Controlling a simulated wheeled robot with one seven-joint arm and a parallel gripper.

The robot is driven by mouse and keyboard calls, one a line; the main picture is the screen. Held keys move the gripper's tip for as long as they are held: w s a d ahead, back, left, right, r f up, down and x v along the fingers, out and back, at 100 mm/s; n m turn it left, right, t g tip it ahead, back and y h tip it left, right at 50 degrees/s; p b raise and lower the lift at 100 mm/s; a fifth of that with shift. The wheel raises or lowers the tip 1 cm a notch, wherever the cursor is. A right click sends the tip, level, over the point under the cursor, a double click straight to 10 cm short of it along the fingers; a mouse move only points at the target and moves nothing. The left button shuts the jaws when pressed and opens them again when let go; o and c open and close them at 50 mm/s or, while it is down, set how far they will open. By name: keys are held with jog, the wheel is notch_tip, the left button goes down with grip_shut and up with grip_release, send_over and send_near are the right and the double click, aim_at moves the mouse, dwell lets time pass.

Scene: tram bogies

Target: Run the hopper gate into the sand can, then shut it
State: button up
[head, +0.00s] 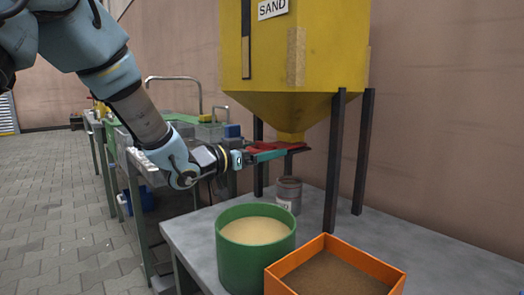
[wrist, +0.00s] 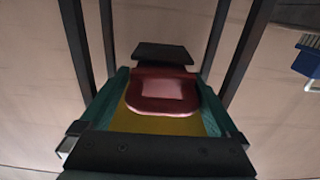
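The yellow hopper (head: 300,50), marked SAND, stands on dark legs above the grey table. Its red gate (head: 294,146) lies under the spout; its looped end also shows in the wrist view (wrist: 160,90). My gripper (head: 284,152) is at the gate, its teal fingers level with it. In the wrist view the fingers stand wide apart, one on each side of the red end, with slim gaps near the tips; contact is unclear. The grey can (head: 288,194) stands on the table below the spout. Its inside is hard to see, and no falling sand shows.
A green tub (head: 232,260) of pale sand and an orange box (head: 283,285) of brown material stand in front of the can. The hopper's dark legs (head: 335,160) rise close beside the can. A cluttered bench (head: 160,180) stands at the left. The table's right side is clear.

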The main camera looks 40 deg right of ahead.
jog(key=shift+o, duration=0.3)
jog(key=a+p, duration=0.1)
jog(key=a, duration=0.9)
jog(key=shift+w+a, duration=0.25)
jog(key=shift+a, duration=0.1)
